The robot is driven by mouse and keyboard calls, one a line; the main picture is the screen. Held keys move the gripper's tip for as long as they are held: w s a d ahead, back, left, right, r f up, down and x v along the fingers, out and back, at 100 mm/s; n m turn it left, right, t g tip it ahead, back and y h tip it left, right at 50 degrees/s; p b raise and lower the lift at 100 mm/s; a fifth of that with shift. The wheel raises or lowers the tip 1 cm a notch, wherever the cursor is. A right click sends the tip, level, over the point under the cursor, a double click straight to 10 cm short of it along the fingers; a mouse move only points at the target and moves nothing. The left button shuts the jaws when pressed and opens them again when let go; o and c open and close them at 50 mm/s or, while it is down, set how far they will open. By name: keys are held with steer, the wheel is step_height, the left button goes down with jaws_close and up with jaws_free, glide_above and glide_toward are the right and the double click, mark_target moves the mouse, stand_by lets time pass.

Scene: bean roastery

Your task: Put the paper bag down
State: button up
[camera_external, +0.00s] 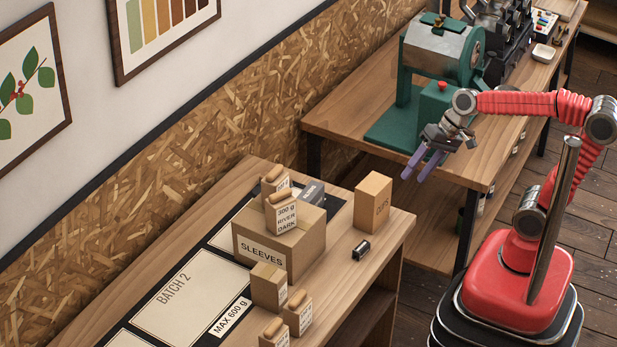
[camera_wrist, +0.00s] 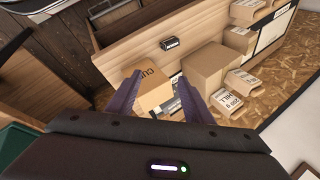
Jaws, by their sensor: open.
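My gripper (camera_external: 423,164) is open and empty, its purple fingers pointing down and left above the gap between the two benches. In the wrist view the cups carton (camera_wrist: 154,92) shows between the fingers of my gripper (camera_wrist: 160,98), but lies beyond them. A brown paper bag marked 300 g River Dark (camera_external: 283,213) stands upright on top of the sleeves carton (camera_external: 278,243). Another paper bag (camera_external: 274,181) stands behind it, its label partly hidden. Several more bags stand in front of the carton, including one bag (camera_external: 298,312) near the lower edge. No bag touches my gripper.
The cups carton (camera_external: 373,200) stands at the bench's far right corner, with a small black device (camera_external: 361,249) before it. A Batch 2 mat (camera_external: 176,289) lies at left. A green roaster (camera_external: 433,85) stands on the other bench, close behind my gripper.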

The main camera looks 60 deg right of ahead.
steer(key=s+d+f+n+t+h, duration=0.1)
steer(key=s+d+n+h, duration=0.3)
steer(key=d, duration=0.6)
steer(key=s+f+n, duration=0.1)
steer(key=s+n, duration=0.1)
steer(key=s, duration=0.1)
steer(key=shift+s+d, duration=0.25)
steer(key=shift+d, duration=0.15)
